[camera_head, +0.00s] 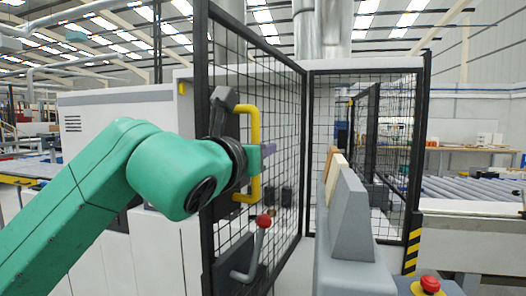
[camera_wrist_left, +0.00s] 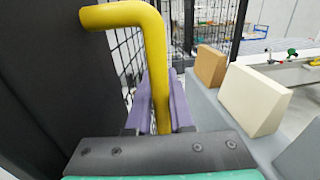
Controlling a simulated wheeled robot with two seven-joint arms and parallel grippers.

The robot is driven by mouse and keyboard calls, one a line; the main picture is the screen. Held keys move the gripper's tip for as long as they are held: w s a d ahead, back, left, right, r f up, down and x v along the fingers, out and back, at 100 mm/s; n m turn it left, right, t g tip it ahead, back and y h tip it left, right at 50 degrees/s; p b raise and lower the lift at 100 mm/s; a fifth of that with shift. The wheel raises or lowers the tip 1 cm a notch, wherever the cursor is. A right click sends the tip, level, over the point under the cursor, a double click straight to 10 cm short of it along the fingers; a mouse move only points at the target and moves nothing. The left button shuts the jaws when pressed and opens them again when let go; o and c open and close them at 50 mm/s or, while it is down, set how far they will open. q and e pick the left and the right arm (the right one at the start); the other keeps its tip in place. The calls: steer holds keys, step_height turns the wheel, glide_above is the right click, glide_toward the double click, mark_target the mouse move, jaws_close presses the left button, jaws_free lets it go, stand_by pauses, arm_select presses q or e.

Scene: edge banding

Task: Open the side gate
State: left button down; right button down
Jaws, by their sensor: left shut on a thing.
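The side gate (camera_head: 282,107) is a black-framed mesh panel that stands at an angle to the mesh panel at the back. A yellow bar handle (camera_head: 254,125) is mounted on a dark plate on its near post. In the left wrist view the yellow handle (camera_wrist_left: 150,38) bends down between the purple fingers. My left gripper (camera_head: 267,149) comes in from the left and is shut on the handle's upright part. A lever with a red knob (camera_head: 263,221) sits lower on the gate. The gripper hides part of the handle in the head view. My right gripper is not in view.
A grey machine block (camera_head: 350,220) with tan and cream boards (camera_head: 334,167) stands right of the gate. A red emergency button (camera_head: 430,284) is at the lower right. A roller conveyor (camera_head: 470,193) lies further right. A white cabinet (camera_head: 115,115) stands behind my arm.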

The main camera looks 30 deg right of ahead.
arm_select(q)
steer(key=c, duration=1)
jaws_free()
steer(key=shift+r, duration=0.1)
steer(key=shift+o, duration=0.9)
steer(key=b+v, duration=0.6)
steer(key=v, duration=0.8)
steer(key=shift+s+a+b, duration=0.15)
steer(key=shift+s+b, duration=0.1)
steer(key=shift+b, duration=0.15)
